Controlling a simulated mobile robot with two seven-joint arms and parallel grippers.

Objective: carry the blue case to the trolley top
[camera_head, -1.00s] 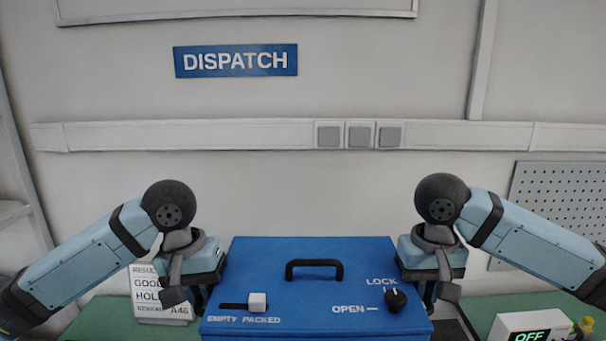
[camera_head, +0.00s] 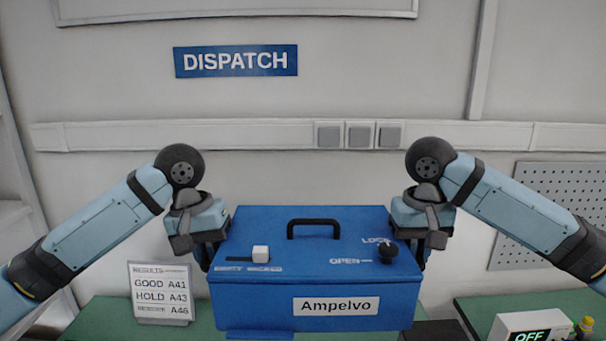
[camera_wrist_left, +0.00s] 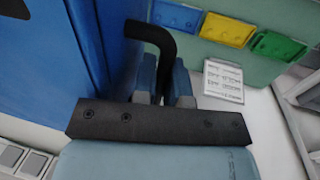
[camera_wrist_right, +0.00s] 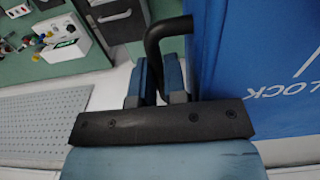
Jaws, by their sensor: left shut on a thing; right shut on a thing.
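The blue case (camera_head: 255,305) is in the middle of the head view, roughly level, with its "Ampelvo" label towards me. Its lid carries a black handle, a white slider and a black knob by "LOCK" and "OPEN". It appears to hang above the green bench. My left gripper (camera_head: 206,258) is shut on the black side handle (camera_wrist_left: 152,35) at the case's left. My right gripper (camera_head: 422,258) is shut on the matching side handle (camera_wrist_right: 165,32) at the right. The case's underside is hidden. I cannot make out the trolley top in any view.
A results card (camera_head: 160,292) stands on the green bench (camera_head: 110,315) at left. Blue, yellow (camera_wrist_left: 228,29) and green trays show in the left wrist view. A white box reading "OFF" (camera_head: 525,328) is at lower right. The wall with the "DISPATCH" sign (camera_head: 236,61) is behind.

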